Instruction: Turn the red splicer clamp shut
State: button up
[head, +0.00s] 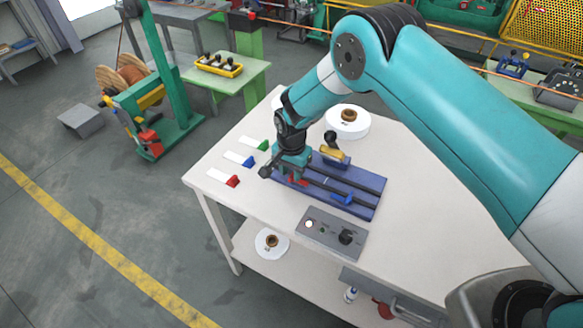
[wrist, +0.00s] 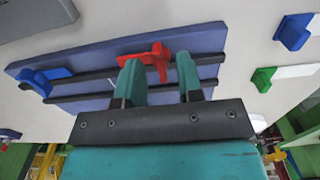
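The red splicer clamp (wrist: 152,58) sits on the blue splicer base (wrist: 205,42), across its dark rails. In the wrist view it shows just beyond my fingertips, with part of it in the gap between the two fingers. My gripper (wrist: 158,62) is open, its two teal fingers apart, pointing at the clamp. I cannot tell whether they touch it. In the head view my gripper (head: 290,172) hangs low over the left part of the base (head: 362,208), and the red clamp (head: 299,180) is mostly hidden behind it. A blue clamp (head: 342,199) sits at the right part of the base.
A grey control box (head: 332,233) with a black knob stands in front of the base. Red, blue and green tabs with white strips line the table's left edge. The table's right side is clear.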

jog(key=shift+f, duration=0.35)
grip_shut()
